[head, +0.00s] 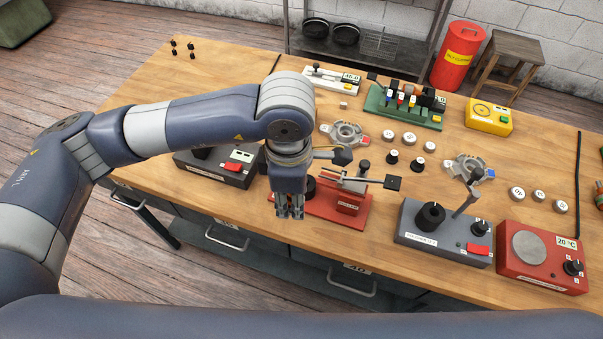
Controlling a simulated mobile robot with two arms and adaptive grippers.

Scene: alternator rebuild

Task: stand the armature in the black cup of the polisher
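The grey machine at the front right looks like the polisher (443,243); its label is too small to read. A black round cup (431,215) stands on its top, and a slanted post rises beside it. No armature can be made out for certain. My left gripper (290,213) points down in front of the red fixture (345,210), left of the polisher. Its fingers are too small to show whether they are open, and no held part is clear. My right gripper is not in view.
A red hot plate (530,247) stands right of the polisher. Another grey machine (213,170) is partly behind my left arm. Metal housings (345,134) and small round parts (409,137) lie mid-bench. A green rack (402,117) stands behind. The bench's left end is mostly clear.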

